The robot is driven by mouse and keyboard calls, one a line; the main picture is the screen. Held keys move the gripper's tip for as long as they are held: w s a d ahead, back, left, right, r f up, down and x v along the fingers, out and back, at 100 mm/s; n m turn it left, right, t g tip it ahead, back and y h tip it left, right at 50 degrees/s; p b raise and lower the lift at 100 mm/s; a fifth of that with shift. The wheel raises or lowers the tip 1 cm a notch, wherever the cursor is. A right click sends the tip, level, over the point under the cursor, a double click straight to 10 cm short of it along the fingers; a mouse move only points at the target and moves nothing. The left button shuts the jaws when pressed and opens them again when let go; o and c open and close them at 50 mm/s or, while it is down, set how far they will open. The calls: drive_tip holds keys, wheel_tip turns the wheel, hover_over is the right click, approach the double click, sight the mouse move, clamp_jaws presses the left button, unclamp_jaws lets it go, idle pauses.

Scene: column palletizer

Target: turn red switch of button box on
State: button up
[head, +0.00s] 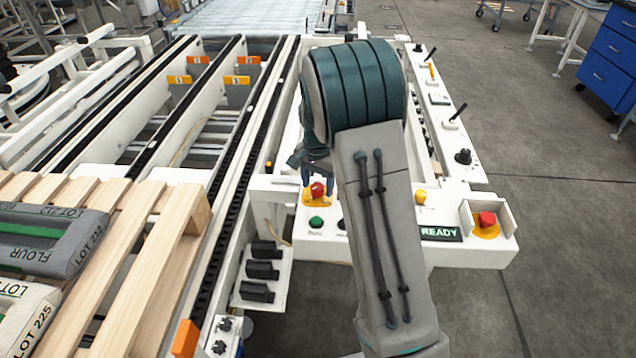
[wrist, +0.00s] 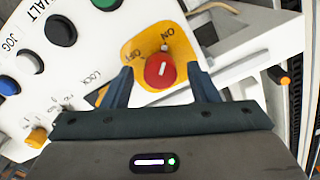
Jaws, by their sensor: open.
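The red switch (head: 318,189) is a round red knob with a white mark, on a yellow plate of the white button box (head: 322,244). My gripper (wrist: 160,83) is open, with one finger on each side of the red switch. Contact with the knob cannot be made out. In the head view my arm hides part of the box and most of the gripper.
The box also carries a green button (head: 316,222), a yellow knob (head: 420,197), a READY display (head: 440,233) and a red button (head: 487,219) between guards. Black connectors (head: 262,270) are at the left. A wooden pallet (head: 150,255) with flour sacks lies farther left.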

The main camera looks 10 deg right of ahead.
sight(318, 187)
wheel_tip(318, 187, up, 14)
drive_tip(key=p, duration=0.1)
drive_tip(key=shift+f, duration=0.2)
